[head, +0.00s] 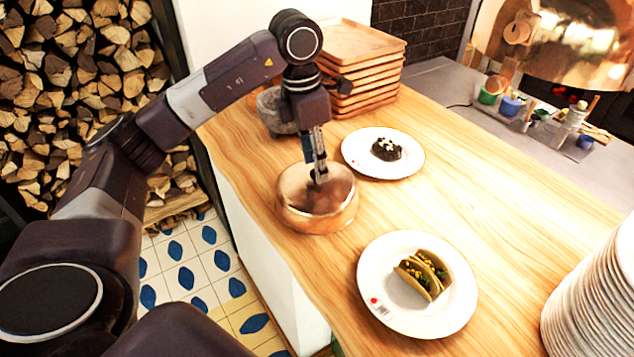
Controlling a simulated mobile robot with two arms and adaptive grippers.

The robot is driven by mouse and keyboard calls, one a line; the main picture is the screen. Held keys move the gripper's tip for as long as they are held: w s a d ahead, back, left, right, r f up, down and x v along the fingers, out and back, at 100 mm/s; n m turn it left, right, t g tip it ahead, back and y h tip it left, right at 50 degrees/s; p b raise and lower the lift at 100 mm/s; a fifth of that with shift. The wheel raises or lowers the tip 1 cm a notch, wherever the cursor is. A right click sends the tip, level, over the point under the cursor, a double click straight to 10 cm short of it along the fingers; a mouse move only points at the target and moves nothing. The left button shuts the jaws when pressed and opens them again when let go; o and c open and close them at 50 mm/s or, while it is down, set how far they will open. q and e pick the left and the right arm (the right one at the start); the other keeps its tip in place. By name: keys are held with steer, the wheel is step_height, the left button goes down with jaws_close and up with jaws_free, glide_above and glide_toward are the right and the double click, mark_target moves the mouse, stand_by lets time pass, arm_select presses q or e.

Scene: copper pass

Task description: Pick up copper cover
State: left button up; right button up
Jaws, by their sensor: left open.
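The copper cover (296,207) is a round, shiny dome standing on the wooden counter, left of the two plates. My left gripper (319,178) points down over the top of the cover, with its fingers at or just above the knob area. The fingers hide the knob, and I cannot tell whether they touch it. The left gripper is open. My right gripper is not in view.
A white plate with a dark food mound (387,149) stands behind right of the cover. A plate with tacos (422,275) is in front right. Stacked wooden trays (362,45), a stone bowl (270,112) and a tall plate stack (595,300) also stand on the counter (500,215).

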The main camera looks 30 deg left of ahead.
arm_select(q)
steer(key=shift+d+f, duration=0.1)
steer(key=shift+f, duration=0.75)
steer(key=shift+c, duration=0.2)
jaws_close()
steer(key=shift+w+r, duration=0.1)
